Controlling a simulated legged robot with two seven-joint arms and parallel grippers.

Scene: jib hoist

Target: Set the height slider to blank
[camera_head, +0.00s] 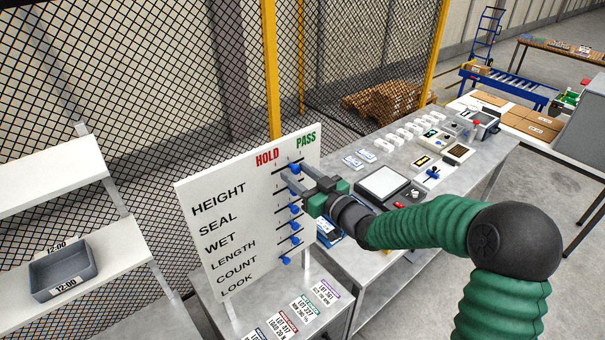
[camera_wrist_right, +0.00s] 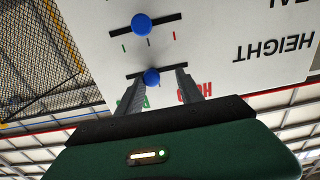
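The white board (camera_head: 232,222) stands upright with rows of text, HEIGHT at the top, under red HOLD and green PASS headings. The height slider's blue knob (camera_head: 295,167) sits in its dark slot, partly behind my fingers. In the right wrist view, which is upside down, the height knob (camera_wrist_right: 151,77) is near the slot's middle, slightly toward the PASS side. My right gripper (camera_head: 292,173) is at the board; its fingers (camera_wrist_right: 157,80) are apart on either side of the knob, with a visible gap on the HOLD side. My left gripper is not in view.
More blue knobs (camera_head: 294,209) sit in slots below; the seal knob (camera_wrist_right: 141,23) is close to my fingers. A grey bench (camera_head: 338,266) with label cards and devices runs behind and right. A shelf with a grey tray (camera_head: 64,268) stands left; mesh fence lies behind.

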